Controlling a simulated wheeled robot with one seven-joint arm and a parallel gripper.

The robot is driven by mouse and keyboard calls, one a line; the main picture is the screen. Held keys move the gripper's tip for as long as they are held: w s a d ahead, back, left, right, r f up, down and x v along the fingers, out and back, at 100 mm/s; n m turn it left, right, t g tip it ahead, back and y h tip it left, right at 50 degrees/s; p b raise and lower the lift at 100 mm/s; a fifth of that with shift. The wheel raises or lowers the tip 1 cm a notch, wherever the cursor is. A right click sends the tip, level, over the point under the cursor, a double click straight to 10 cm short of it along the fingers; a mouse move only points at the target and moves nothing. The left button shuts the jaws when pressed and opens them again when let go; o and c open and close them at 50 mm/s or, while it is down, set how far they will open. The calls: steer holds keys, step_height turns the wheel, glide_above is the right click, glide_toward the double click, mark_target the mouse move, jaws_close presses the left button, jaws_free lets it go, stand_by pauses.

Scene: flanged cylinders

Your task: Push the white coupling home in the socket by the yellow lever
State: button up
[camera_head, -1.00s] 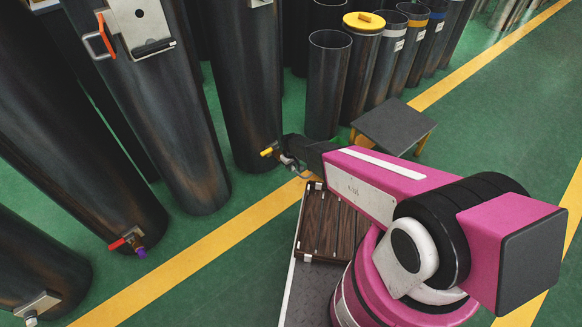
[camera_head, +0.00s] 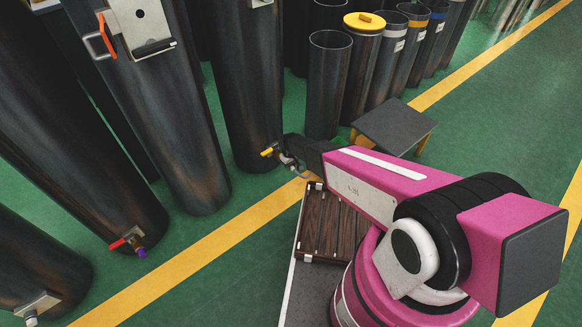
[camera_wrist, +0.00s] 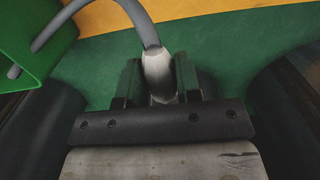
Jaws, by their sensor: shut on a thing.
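The yellow lever (camera_head: 268,151) sticks out low on the middle dark cylinder (camera_head: 245,90) in the head view. My gripper (camera_head: 290,160) is right beside it, small and partly hidden by its own wrist. In the wrist view my gripper (camera_wrist: 156,84) is shut on the white coupling (camera_wrist: 158,72), one dark finger on each side. A grey hose (camera_wrist: 140,22) runs from the coupling and curves to the upper left. The socket is too small to make out in the head view, so I cannot tell how deep the coupling sits.
Another cylinder at left has a red lever (camera_head: 118,243) and a purple fitting (camera_head: 141,253). Several open dark cylinders (camera_head: 328,85) and a low dark stool (camera_head: 395,126) stand behind my arm. Green floor with a yellow stripe (camera_head: 190,262) lies clear in front.

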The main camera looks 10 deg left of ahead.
steer(key=shift+w+a, duration=0.8)
steer(key=shift+a, duration=0.15)
stand_by(0.5)
steer(key=o, duration=1.1)
steer(key=shift+w+r, duration=0.1)
steer(key=shift+r, duration=3.45)
steer(key=s+d+r+m, duration=0.3)
steer(key=d+r+m, duration=0.2)
steer(key=d+r, duration=1.5)
steer(key=s+d+r+m, duration=0.2)
steer(key=s+d+r, duration=0.3)
steer(key=d, duration=0.4)
steer(key=s+d+r+m, duration=0.3)
steer(key=s+d+r, duration=0.2)
steer(key=d, duration=0.4)
steer(key=shift+r, duration=0.7)
